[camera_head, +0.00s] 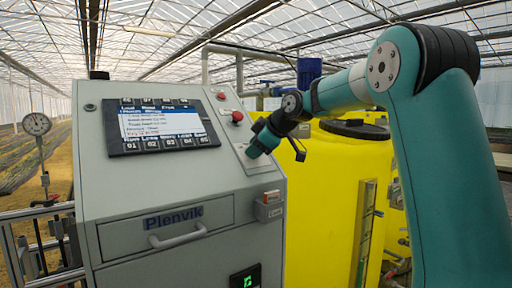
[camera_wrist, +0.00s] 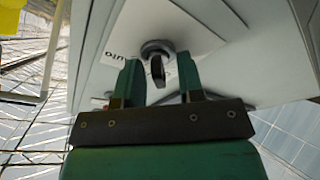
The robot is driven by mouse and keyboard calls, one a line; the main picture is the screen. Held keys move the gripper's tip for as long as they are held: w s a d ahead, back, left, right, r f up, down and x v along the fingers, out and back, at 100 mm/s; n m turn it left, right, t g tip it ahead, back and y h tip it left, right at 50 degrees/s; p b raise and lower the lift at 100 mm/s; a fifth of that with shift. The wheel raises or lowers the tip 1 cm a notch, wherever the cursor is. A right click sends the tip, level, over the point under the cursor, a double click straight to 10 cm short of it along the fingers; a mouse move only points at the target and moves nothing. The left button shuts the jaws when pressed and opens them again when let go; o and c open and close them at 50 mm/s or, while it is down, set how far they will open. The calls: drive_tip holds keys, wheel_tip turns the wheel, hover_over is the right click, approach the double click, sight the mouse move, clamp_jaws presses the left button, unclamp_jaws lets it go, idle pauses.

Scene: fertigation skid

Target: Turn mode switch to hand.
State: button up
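The mode switch (camera_wrist: 157,68) is a dark knob on a round grey collar, set on a light plate in the wrist view. Part of a label reading "uto" (camera_wrist: 120,54) shows beside it, to the left. My gripper (camera_wrist: 159,62) has its two green fingers on either side of the knob, with a visible gap to each finger. In the head view my gripper (camera_head: 257,143) is at the sloped right-hand panel of the grey control cabinet (camera_head: 120,185). It hides the switch there. Any "hand" label is not visible.
A red button (camera_head: 237,117) sits just above my gripper on the same panel. A display screen (camera_head: 162,126) is to the left. A small box (camera_head: 268,206) sticks out below. A yellow tank (camera_head: 325,190) stands close on the right, behind my arm.

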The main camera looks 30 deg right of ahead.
clamp_jaws()
drive_tip(key=shift+m, duration=0.3)
drive_tip(key=m, duration=0.3)
drive_tip(key=shift+m+t+h+b, duration=0.3)
drive_tip(key=shift+b, duration=0.05)
drive_tip(key=m+h, duration=0.1)
drive_tip(key=m, duration=0.4)
drive_tip(key=shift+d, duration=0.1)
idle(0.4)
unclamp_jaws()
